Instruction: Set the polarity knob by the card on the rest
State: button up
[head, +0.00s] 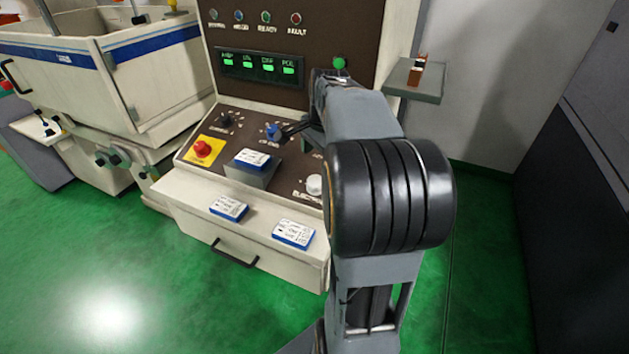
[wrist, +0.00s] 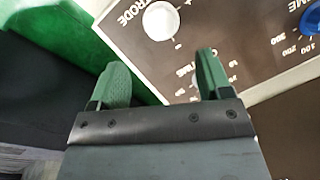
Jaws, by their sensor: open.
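A pale round knob (head: 314,185) sits at the panel's lower right, above lettering that starts "ELECTRO". It also shows in the wrist view (wrist: 161,20), beside letters ending "TRODE". No polarity label is readable on a knob. My gripper (wrist: 160,78) is open and empty, its green fingers over the panel and below that knob in the picture, apart from it. In the head view my arm hides part of the panel.
A blue knob (head: 272,131), a black knob (head: 226,119) and a red button (head: 203,148) on a yellow plate share the panel. Two more cards (head: 229,208) (head: 293,234) lie on the front ledge. A small shelf (head: 413,84) juts out at the right.

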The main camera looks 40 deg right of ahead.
aim_at(314, 182)
jog(key=f, duration=0.3)
jog(key=w+f, duration=0.1)
jog(key=f, duration=0.6)
jog(key=shift+w+f, duration=0.25)
jog(key=shift+w, duration=0.1)
jog(key=shift+s+a, duration=0.1)
jog(key=c, duration=0.9)
